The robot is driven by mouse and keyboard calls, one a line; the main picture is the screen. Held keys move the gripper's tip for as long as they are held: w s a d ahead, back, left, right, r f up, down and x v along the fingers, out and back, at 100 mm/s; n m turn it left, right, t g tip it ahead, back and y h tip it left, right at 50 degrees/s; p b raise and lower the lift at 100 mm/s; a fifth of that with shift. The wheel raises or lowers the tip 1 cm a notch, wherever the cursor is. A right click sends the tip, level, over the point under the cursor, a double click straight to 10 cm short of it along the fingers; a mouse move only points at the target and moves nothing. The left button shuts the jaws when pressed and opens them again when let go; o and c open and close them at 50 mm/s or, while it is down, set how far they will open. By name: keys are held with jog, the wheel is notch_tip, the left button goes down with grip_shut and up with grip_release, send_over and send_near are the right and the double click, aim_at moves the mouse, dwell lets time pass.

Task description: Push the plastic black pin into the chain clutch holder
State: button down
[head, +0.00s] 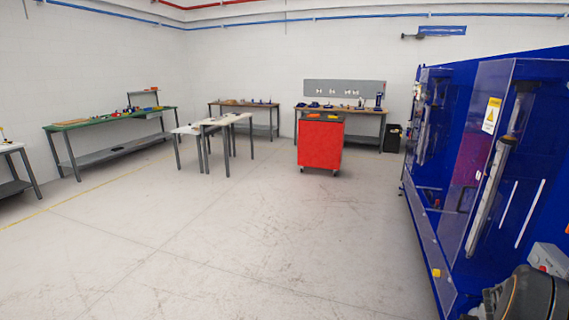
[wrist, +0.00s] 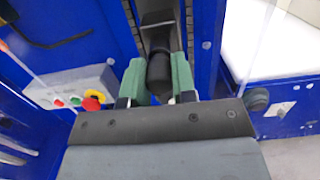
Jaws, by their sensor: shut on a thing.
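In the wrist view my gripper (wrist: 159,66) has two green fingers. They are closed on a black plastic pin (wrist: 159,78), one finger on each side. The pin's far end points up the picture into a narrow channel (wrist: 139,8) in the blue machine. The head view does not show the pin or the fingers.
The blue machine (head: 447,190) with clear panels fills the right of the head view. A control box with a red button (wrist: 93,103) is left of my gripper. A red cabinet (head: 320,146), tables and benches stand farther back. The floor at centre and left is clear.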

jog(key=c, duration=0.8)
grip_release()
jog(key=shift+d, duration=0.1)
jog(key=shift+c, duration=0.2)
jog(key=v, duration=0.6)
jog(key=shift+r, duration=0.3)
dwell(0.4)
